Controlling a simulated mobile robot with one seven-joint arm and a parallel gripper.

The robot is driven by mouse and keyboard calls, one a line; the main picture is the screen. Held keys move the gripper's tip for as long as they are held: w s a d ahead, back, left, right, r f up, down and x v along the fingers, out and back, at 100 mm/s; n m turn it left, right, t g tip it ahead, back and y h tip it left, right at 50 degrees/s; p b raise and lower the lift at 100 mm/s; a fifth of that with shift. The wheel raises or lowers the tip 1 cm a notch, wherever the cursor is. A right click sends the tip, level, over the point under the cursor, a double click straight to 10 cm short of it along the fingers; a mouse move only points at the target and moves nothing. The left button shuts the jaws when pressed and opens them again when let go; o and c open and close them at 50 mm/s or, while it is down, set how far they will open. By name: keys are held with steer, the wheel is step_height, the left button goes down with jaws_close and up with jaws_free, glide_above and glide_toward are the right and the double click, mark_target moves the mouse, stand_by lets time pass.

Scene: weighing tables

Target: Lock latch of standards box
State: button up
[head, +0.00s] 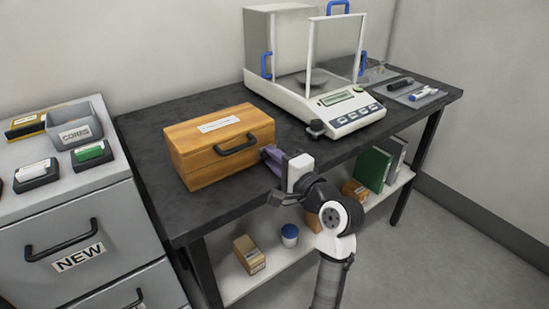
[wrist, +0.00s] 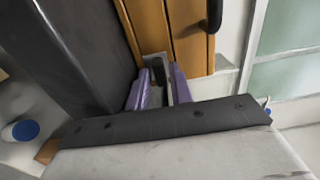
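The standards box (head: 205,155) is an orange wooden box with a pale label on its lid and a black handle on its front. It stands shut-lidded on the dark table. In the wrist view its wooden side (wrist: 188,45) fills the top middle. A small grey metal plate (wrist: 155,58) shows at the fingertips; I cannot tell the latch's position. My gripper (head: 270,154) has purple fingers and is at the box's right front corner. In the wrist view my gripper (wrist: 161,82) has its fingers apart, with a dark piece partly visible between them.
A balance (head: 345,112) with glass doors stands right of the box on the dark table (head: 150,150). A grey cabinet (head: 75,225) with small boxes is at left. The lower shelf (head: 235,285) holds cartons, a blue-lidded jar (head: 290,235) and a green binder (head: 373,168).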

jaws_close()
steer(key=shift+n, duration=0.3)
steer(key=n+b, duration=0.1)
steer(key=n, duration=0.2)
steer(key=shift+f+n+b, duration=0.15)
steer(key=shift+n+b, duration=0.15)
steer(key=shift+b, duration=0.05)
steer(key=n+b, duration=0.2)
steer(key=n, duration=0.2)
steer(key=n+b, duration=0.3)
steer(key=n, duration=0.2)
steer(key=shift+n+b, duration=0.35)
steer(key=shift+n, duration=0.05)
steer(key=shift+n+b, duration=1.15)
steer(key=shift+n, duration=0.75)
